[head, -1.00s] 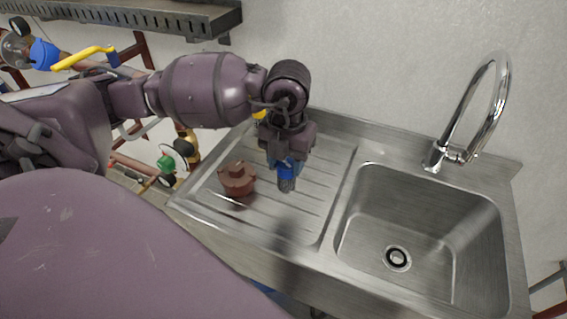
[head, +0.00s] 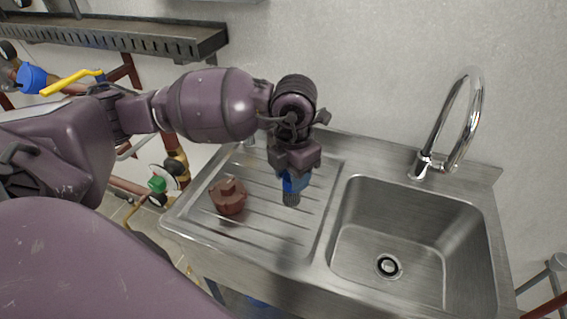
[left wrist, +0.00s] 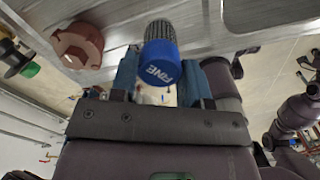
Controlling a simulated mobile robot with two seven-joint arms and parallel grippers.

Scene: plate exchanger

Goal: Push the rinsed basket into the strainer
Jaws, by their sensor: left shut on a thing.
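The basket (head: 291,199) is a dark mesh cylinder with a blue end cap. My left gripper (head: 294,180) is shut on the blue cap, with the mesh pointing down over the ribbed drainboard. In the wrist view its blue fingers (left wrist: 158,84) stand on either side of the cap. I cannot make out the strainer's opening. A reddish-brown cap with a raised block (head: 228,197) lies on the drainboard, left of the basket.
The steel sink basin (head: 400,225) is empty, with a chrome tap (head: 440,135) behind it. Pipework with a yellow-handled valve (head: 72,82) and a gauge with a green fitting (head: 157,184) stand at the left. A slotted metal shelf (head: 150,42) hangs at upper left.

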